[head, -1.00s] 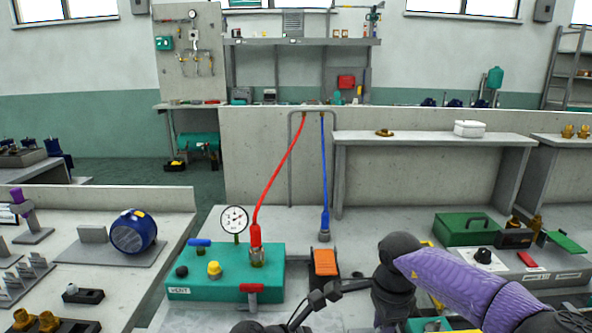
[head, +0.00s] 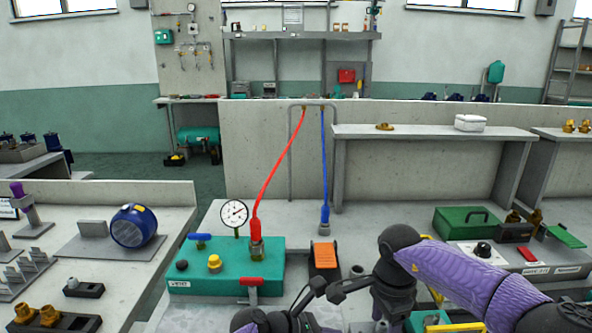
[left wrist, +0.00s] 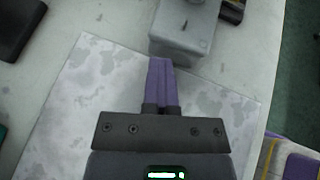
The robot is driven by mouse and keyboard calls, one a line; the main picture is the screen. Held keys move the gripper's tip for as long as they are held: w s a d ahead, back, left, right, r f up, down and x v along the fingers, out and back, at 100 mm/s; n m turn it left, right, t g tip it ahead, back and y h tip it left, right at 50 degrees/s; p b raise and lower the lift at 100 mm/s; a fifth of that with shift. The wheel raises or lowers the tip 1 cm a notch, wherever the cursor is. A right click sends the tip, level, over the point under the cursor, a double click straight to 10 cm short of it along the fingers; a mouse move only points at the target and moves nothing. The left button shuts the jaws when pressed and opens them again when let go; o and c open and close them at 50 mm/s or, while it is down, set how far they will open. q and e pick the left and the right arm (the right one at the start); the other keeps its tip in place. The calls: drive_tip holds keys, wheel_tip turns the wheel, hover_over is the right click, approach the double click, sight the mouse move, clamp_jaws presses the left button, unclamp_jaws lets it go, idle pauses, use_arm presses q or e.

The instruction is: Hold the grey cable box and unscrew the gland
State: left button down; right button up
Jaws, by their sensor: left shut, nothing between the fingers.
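A grey box (left wrist: 187,38), which I take as the cable box, stands at the top of the left wrist view. A narrow dark slot or rod shows on its top; I cannot make out the gland clearly. My left gripper (left wrist: 161,62) has its purple fingers together, empty, with the tips at the box's near edge. I cannot tell whether they touch it. In the head view black arm parts cover the bottom middle, and I cannot pick out the box there. My purple right arm comes in from the right, but its gripper does not show clearly.
A teal box (head: 207,262) with a gauge and red hose (head: 277,180) stands left of centre. An orange-topped black block (head: 324,258) and a blue hose (head: 323,165) are near the middle. A stained pale mat (left wrist: 90,100) lies below the left gripper.

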use_arm(q)
drive_tip(key=shift+s, duration=0.1)
use_arm(e)
wheel_tip(320, 180, up, 3)
drive_tip(key=shift+f, duration=0.1)
drive_tip(key=shift+c, duration=0.3)
drive_tip(key=r+n, duration=0.2)
drive_tip(key=r, duration=0.1)
drive_tip(key=r+n, duration=0.1)
drive_tip(key=shift+w+r, duration=0.2)
drive_tip(key=shift+w, duration=0.05)
wheel_tip(320, 180, down, 8)
drive_tip(key=shift+r, duration=0.1)
clamp_jaws()
drive_tip(key=shift+r, duration=0.1)
drive_tip(key=shift+r, duration=2.4)
use_arm(q)
drive_tip(key=c, duration=1.3)
unclamp_jaws()
